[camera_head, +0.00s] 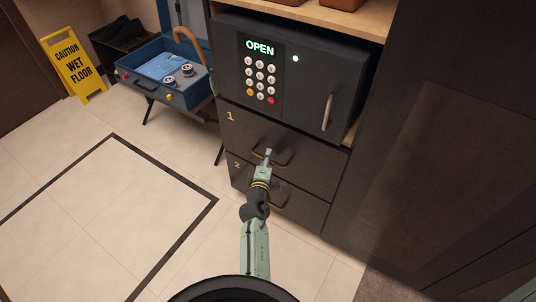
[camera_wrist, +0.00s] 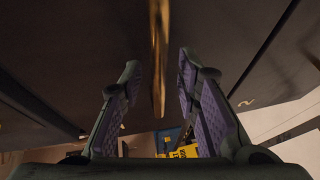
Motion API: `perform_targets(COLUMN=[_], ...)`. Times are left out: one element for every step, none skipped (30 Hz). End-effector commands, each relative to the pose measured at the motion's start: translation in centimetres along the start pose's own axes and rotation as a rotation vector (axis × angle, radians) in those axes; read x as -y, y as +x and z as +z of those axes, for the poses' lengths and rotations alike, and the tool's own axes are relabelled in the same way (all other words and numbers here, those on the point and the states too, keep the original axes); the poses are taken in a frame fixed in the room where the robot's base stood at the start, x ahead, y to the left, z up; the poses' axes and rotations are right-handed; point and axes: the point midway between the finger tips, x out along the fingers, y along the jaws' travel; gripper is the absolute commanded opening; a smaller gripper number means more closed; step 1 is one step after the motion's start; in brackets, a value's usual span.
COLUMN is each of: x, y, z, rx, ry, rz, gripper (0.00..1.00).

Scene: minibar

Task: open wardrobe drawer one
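Drawer one (camera_head: 312,168), a dark panel marked "1", is below the safe and looks flush with the cabinet front. Its curved bronze handle (camera_head: 285,157) is partly hidden behind my gripper (camera_head: 267,155), which is at the handle in the head view. In the wrist view, my gripper (camera_wrist: 158,88) is open, with its purple-padded fingers on either side of the handle (camera_wrist: 159,55). Gaps show between the handle and both fingers.
Drawer two (camera_head: 305,208) with its own handle (camera_head: 281,198) is directly below. A dark safe (camera_head: 309,78) reading "OPEN" is above. A blue case (camera_head: 160,70) on a stand and a yellow wet-floor sign (camera_head: 73,66) are at left. The tiled floor in front is clear.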

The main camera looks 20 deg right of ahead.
Motion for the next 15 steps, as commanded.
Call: perform_targets(x=[0.04, 0.04, 0.03, 0.03, 0.02, 0.02, 0.02, 0.02, 0.01, 0.01, 0.01, 0.01, 0.01, 0.01, 0.01], y=[-0.02, -0.02, -0.02, -0.02, -0.02, -0.01, -0.01, -0.01, -0.01, -0.01, -0.01, -0.01, -0.01, -0.01, -0.01], z=[0.01, 0.01, 0.0, 0.0, 0.0, -0.01, -0.01, -0.01, -0.01, -0.01, -0.02, -0.02, -0.02, -0.02, -0.02], rx=[0.0, 0.0, 0.0, 0.0, 0.0, 0.0, -0.001, -0.001, -0.001, -0.001, -0.001, -0.001, -0.001, -0.001, -0.001], ry=[0.0, 0.0, 0.0, 0.0, 0.0, 0.0, 0.0, 0.0, 0.0, 0.0, 0.0, 0.0, 0.0, 0.0, 0.0], rz=[0.0, 0.0, 0.0, 0.0, 0.0, 0.0, 0.0, 0.0, 0.0, 0.0, 0.0, 0.0, 0.0, 0.0, 0.0], gripper=[0.3, 0.3, 0.3, 0.3, 0.3, 0.3, 0.3, 0.28, 0.25, 0.23, 0.21, 0.18, 0.17, 0.14, 0.12])
